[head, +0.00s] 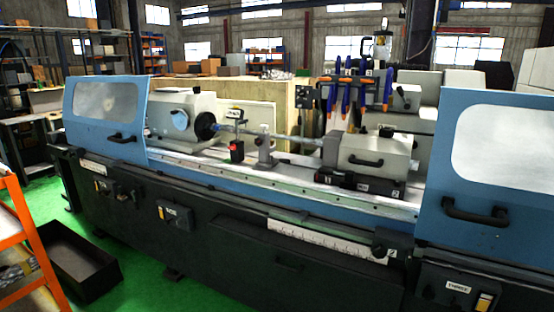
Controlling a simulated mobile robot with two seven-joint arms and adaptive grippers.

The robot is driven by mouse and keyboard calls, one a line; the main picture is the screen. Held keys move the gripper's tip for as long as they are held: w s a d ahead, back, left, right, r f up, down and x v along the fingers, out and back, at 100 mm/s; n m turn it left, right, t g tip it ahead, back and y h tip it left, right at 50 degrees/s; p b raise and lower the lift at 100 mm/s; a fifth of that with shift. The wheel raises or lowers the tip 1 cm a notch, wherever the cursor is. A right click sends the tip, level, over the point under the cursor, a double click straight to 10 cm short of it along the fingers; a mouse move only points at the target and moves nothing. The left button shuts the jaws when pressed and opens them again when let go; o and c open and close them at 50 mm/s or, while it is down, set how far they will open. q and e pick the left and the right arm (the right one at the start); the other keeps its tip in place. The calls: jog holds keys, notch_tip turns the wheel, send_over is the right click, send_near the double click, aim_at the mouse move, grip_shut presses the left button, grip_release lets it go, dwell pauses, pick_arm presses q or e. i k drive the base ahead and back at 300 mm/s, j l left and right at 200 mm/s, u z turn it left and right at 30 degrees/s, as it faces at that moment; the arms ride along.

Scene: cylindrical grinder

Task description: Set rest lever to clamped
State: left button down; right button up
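The cylindrical grinder (230,215) stands across the view, with its bed open between two blue sliding doors. A small grey upright support (266,152), which looks like a rest, stands on the bed under a thin horizontal shaft. The rest lever is too small to make out for certain, and its position cannot be told. The workhead (182,118) is left of the support, and the tailstock block (372,155) with a dark handle is to its right. Neither of my grippers is in view.
The left door (108,110) and right door (495,180) flank the opening. A black bin (80,265) lies on the green floor at front left, beside an orange rack (30,235). Blue-and-orange tools (347,98) hang behind the bed. Green floor shows in front of the machine.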

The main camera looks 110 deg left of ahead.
aim_at(271, 158)
jog(key=u, duration=3.1)
jog(key=i+j+u, duration=0.25)
jog(key=i+j, duration=0.45)
jog(key=j, duration=0.15)
jog(key=i+j, duration=0.45)
jog(key=i+j+z, duration=0.1)
jog(key=j, duration=0.25)
jog(key=i+j+z, duration=0.1)
jog(key=j, duration=0.25)
jog(key=i+j+z, duration=0.1)
jog(key=j, duration=0.3)
jog(key=i+j+z, duration=0.1)
jog(key=j, duration=0.3)
jog(key=i+j+z, duration=0.1)
jog(key=j, duration=0.3)
jog(key=i, duration=0.1)
